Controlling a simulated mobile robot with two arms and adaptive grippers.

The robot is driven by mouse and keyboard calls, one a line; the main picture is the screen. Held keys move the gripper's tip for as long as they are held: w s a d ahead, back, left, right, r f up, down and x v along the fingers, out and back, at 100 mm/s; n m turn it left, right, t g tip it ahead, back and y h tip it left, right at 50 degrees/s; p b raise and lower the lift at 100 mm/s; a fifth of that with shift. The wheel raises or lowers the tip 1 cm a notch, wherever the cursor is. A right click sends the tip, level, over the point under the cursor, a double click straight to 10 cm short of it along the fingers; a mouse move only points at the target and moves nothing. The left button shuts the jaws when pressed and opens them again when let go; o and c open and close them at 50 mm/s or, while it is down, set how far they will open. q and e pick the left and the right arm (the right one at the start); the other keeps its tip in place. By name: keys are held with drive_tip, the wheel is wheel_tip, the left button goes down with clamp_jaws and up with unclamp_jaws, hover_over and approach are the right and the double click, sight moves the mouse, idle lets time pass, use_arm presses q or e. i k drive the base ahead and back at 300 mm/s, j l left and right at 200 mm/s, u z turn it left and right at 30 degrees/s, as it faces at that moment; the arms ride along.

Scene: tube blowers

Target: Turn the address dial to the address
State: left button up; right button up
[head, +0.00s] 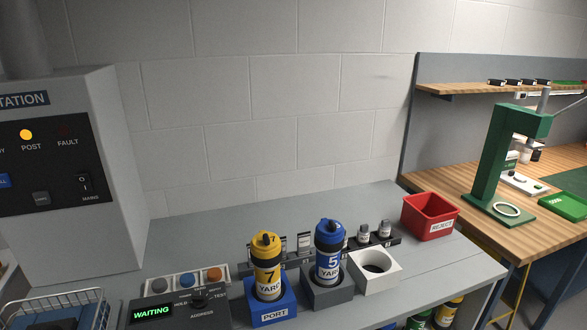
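The address dial (199,300) is a small dark knob on a black control panel in front of the buttons. The word ADDRESS is printed below it, and TEST stands at its right. Its pointer direction is too small to read. A green lit display (152,312) left of the dial reads WAITING. A yellow carrier (267,273) marked 7 YARD stands upright in a blue holder (273,315) labelled PORT. A blue carrier (328,255) marked 5 YARD stands upright in a grey holder (328,295). Neither of my grippers shows in the head view.
A white holder (378,283) is empty. Behind stand three round buttons (187,281) and a dark rack (390,243) of small parts. A station cabinet (55,245) with a lit amber POST lamp and a wire basket (85,298) are left; a red REJECT bin (415,222) is right.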

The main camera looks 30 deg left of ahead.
sight(200, 302)
drive_tip(key=u, duration=1.8)
